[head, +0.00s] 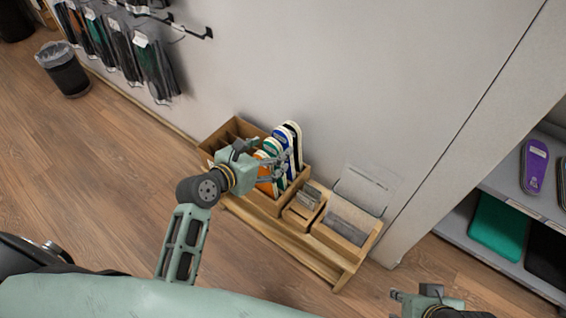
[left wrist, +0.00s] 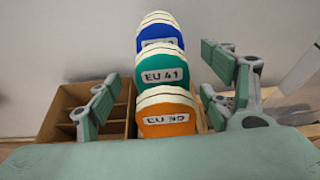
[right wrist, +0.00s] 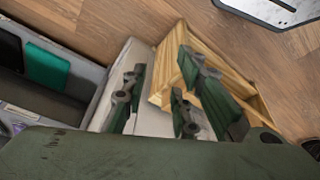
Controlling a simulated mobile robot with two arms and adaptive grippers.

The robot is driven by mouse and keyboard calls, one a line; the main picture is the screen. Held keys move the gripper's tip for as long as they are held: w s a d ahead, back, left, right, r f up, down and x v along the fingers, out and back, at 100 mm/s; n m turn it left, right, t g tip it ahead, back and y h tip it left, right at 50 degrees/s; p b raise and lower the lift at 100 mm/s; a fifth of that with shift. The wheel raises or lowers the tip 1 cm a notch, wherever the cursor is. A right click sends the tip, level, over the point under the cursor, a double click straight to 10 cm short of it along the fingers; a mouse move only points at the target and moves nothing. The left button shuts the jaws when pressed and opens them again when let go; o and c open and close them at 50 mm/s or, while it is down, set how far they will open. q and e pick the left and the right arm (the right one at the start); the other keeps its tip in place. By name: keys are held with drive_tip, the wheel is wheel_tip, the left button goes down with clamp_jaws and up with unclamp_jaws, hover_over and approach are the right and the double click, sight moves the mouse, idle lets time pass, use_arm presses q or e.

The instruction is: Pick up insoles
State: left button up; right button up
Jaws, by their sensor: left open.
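Upright insoles stand in colour groups in a wooden box: orange ones (left wrist: 166,125) in front, green ones (left wrist: 160,72) marked EU 41 behind, and blue ones (left wrist: 160,38) at the back. The orange label is partly unclear. In the head view the insoles (head: 292,135) are partly covered by my left gripper (head: 272,162). My left gripper is open and empty, its fingers on either side of the insole row in the left wrist view; contact cannot be told. My right gripper (right wrist: 155,103) is open and empty, away from the insoles; it shows at the head view's bottom right.
The wooden bench (head: 318,262) stands against the wall, with a divided box (head: 222,131) and small trays (head: 342,228) beside the insoles. A shelf (head: 497,194) is at right. Hanging packs (head: 153,68) and a bin (head: 66,75) are at upper left. The left floor is clear.

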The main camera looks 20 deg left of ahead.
use_arm(q)
drive_tip(key=b+x, duration=0.1)
drive_tip(key=x, duration=0.2)
drive_tip(key=shift+d+f, duration=0.1)
drive_tip(key=shift+d, duration=0.05)
drive_tip(key=shift+w+d+f+b, duration=0.2)
drive_tip(key=shift+w+b, duration=0.1)
drive_tip(key=shift+w, duration=0.4)
use_arm(e)
drive_tip(key=w, duration=0.1)
drive_tip(key=w+t, duration=0.1)
drive_tip(key=w+f, duration=0.1)
drive_tip(key=shift+a, duration=0.4)
use_arm(q)
drive_tip(key=shift+c, duration=0.3)
drive_tip(key=c, duration=1.5)
